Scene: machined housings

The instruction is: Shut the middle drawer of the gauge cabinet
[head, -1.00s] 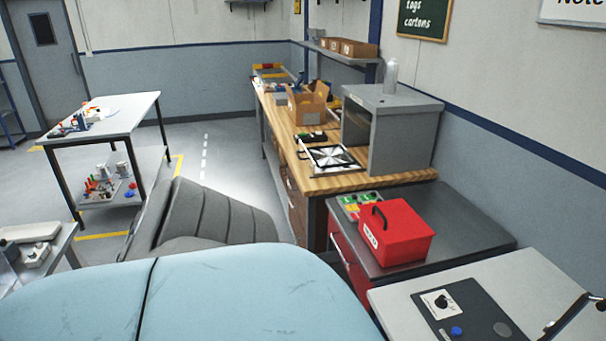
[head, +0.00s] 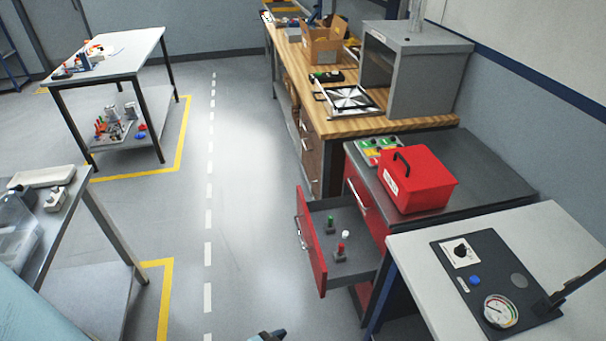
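The gauge cabinet (head: 507,192) is red with a dark grey top and stands right of centre in the head view. One drawer (head: 312,256) with a red front is pulled well out to the left. It sits below a closed drawer with a pale handle (head: 357,196); anything below it is mostly hidden. Small parts with green, white and red tops stand inside the open drawer. A small dark and blue piece (head: 268,336) shows at the bottom edge, apart from the drawer. It looks like the tip of my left gripper, its opening unseen. My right gripper is not in view.
A red toolbox (head: 417,181) and a tray of coloured parts (head: 378,150) sit on the cabinet. A light bench (head: 545,235) with a gauge panel stands close in front of it, at right. Open floor (head: 245,215) lies left of the drawer. A grey table (head: 75,215) stands at left.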

